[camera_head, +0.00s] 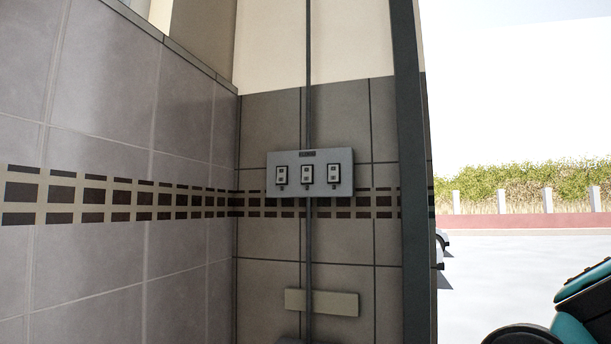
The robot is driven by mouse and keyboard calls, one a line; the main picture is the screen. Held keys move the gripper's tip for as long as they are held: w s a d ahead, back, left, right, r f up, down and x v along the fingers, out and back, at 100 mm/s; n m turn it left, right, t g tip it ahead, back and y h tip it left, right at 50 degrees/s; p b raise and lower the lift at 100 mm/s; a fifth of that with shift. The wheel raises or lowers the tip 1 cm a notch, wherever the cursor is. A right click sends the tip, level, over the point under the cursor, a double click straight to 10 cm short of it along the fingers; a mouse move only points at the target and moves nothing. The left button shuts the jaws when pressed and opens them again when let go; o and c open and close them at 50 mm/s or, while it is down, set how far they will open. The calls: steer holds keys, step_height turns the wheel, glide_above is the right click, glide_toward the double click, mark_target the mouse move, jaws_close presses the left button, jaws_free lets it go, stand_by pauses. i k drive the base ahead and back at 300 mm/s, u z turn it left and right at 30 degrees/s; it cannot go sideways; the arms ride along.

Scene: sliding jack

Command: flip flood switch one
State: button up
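A grey switch panel (345,158) is mounted on the tiled back wall, right of the corner, in the head view. It carries three small switches in a row: a left one (281,176), a middle one (307,174) and a right one (333,173). A small dark label (307,153) sits above the middle switch, too small to read. I cannot tell which switch is number one or which way each is set. My gripper is not in view. A teal and black part at the lower right is probably my arm, well apart from the panel.
A tiled wall (100,270) runs along the left. A thin vertical pipe (309,245) passes by the panel, and a pale plate (321,302) is below it. A dark post (412,200) stands right of the panel. Open paved ground (520,265) lies beyond, with a hedge behind.

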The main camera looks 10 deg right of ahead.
mark_target(281, 172)
steer(key=u, duration=0.25)
steer(key=i, duration=0.3)
steer(key=u, duration=0.75)
steer(key=i, duration=1.45)
steer(key=z, duration=0.8)
